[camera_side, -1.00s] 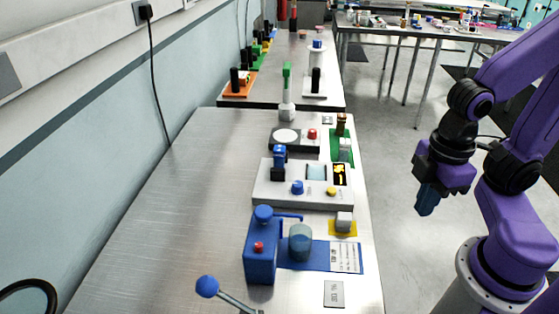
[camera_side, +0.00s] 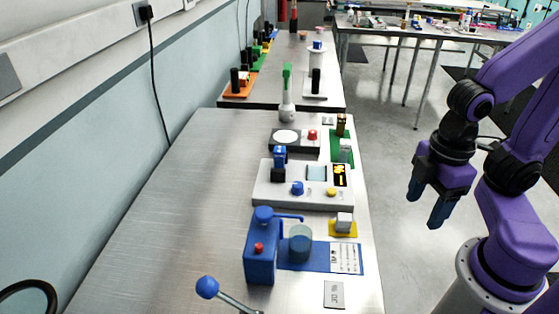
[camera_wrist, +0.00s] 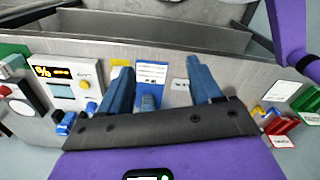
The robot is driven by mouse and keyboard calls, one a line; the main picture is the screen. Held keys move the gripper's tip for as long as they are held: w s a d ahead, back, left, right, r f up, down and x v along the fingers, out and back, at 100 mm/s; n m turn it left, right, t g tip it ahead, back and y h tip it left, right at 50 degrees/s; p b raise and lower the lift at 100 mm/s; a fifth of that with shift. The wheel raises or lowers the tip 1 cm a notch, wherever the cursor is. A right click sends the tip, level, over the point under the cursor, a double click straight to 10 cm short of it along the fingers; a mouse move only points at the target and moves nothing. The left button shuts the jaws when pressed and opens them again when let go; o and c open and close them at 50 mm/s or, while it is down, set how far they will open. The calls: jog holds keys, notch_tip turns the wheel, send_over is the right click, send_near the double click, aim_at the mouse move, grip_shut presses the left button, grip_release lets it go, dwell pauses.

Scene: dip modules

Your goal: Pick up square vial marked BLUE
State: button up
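My gripper (camera_side: 426,208) is open and empty, hanging over the floor to the right of the bench. Its two blue fingers stand wide apart in the wrist view (camera_wrist: 160,66). A small blue block-like piece (camera_side: 279,155), possibly the vial, stands upright in a black holder on the grey instrument (camera_side: 262,192). No BLUE marking is legible, so I cannot confirm it. My gripper is well to its right and apart from it. In the wrist view the instrument's display panel (camera_wrist: 55,75) shows at the left.
A blue dispenser (camera_side: 260,255) with a translucent cup (camera_side: 300,243) stands at the bench front. A lever with a blue ball (camera_side: 207,287) is nearer. A grey cube (camera_side: 344,221) sits on a yellow pad, and vial-like pieces (camera_side: 345,149) on a green one. The bench's left side is clear.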

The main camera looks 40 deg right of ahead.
jog(key=shift+w, duration=0.1)
jog(key=n+t+h, duration=1)
jog(key=n, duration=0.4)
send_over(279, 160)
notch_tip(279, 160, down, 4)
jog(key=shift+s+a+f, duration=0.15)
jog(key=shift+f, duration=0.5)
jog(key=shift+s+a+f, duration=0.1)
jog(key=shift+a+f, duration=0.05)
jog(key=shift+f, duration=0.55)
jog(key=shift+s+a+f, duration=0.15)
jog(key=shift+f, duration=0.5)
notch_tip(279, 160, down, 2)
jog(key=shift+f, duration=0.2)
jog(key=shift+x, duration=1.05)
jog(key=shift+w+d+f, duration=0.3)
jog(key=c, duration=1.1)
jog(key=shift+r, duration=0.1)
jog(key=shift+c, duration=0.2)
